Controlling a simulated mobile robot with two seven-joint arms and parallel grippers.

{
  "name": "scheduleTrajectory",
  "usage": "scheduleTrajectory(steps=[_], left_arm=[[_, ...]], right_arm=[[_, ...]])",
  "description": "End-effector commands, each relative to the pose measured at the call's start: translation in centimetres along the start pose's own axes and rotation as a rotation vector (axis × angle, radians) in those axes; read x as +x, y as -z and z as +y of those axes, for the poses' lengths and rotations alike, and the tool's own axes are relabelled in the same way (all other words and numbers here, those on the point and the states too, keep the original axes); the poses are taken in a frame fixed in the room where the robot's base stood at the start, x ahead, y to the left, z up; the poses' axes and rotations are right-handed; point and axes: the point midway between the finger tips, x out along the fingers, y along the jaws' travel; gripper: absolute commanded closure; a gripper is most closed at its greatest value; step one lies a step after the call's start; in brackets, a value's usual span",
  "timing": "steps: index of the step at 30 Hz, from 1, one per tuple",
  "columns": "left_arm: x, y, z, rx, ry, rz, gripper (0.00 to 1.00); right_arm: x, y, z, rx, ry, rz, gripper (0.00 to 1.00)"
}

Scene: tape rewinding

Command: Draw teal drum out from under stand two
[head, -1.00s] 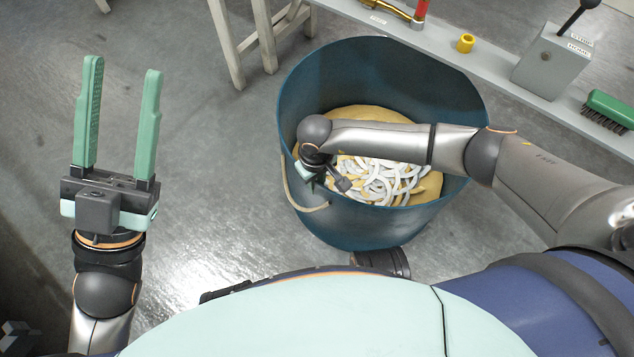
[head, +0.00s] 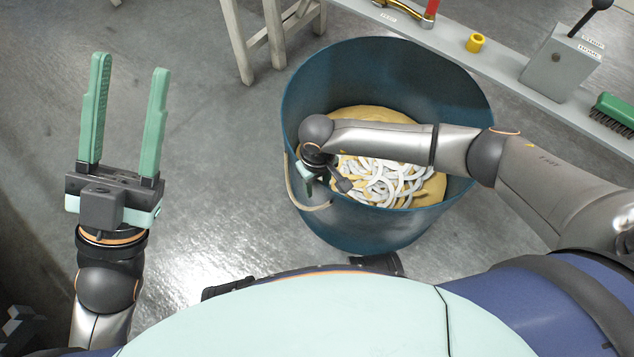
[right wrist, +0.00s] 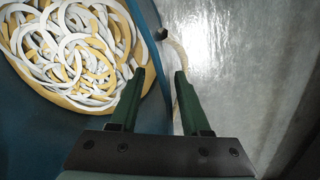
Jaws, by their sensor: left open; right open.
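The teal drum (head: 390,232) stands upright on the floor in the head view, holding white and tan rings or strips of tape (head: 385,182). Its far right rim meets the front edge of the grey bench in the picture; I cannot tell how far it reaches under. A pale rope handle (head: 306,203) hangs on its left side and shows in the right wrist view (right wrist: 182,62). My right gripper (right wrist: 160,75) is open at the drum's left wall, one finger over the drum side, the other near the rope. My left gripper (head: 130,62) is open, empty, left of the drum.
The bench (head: 505,82) carries a yellow ring (head: 475,43), a grey lever box (head: 565,62), a green brush (head: 614,112) and a red-handled tool (head: 430,12). A pale wooden stand's legs (head: 272,38) are behind the drum. The floor left of the drum is clear.

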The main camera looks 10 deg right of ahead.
Motion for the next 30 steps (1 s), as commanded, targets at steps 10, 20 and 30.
scheduleTrajectory(steps=[10, 20, 30], left_arm=[[1.0, 1.1, -0.6, -0.008, 0.006, 0.005, 0.50], [2.7, 3.1, -1.9, -0.017, 0.019, 0.020, 0.50], [3.2, 3.8, -2.3, 0.003, 0.028, 0.032, 0.50]], right_arm=[[-3.0, 0.2, 0.2, 0.000, -0.004, 0.004, 0.53], [-10.0, 0.1, 0.1, -0.001, -0.002, 0.003, 0.53], [-12.6, 0.0, 0.0, 0.000, -0.001, 0.000, 0.53]])
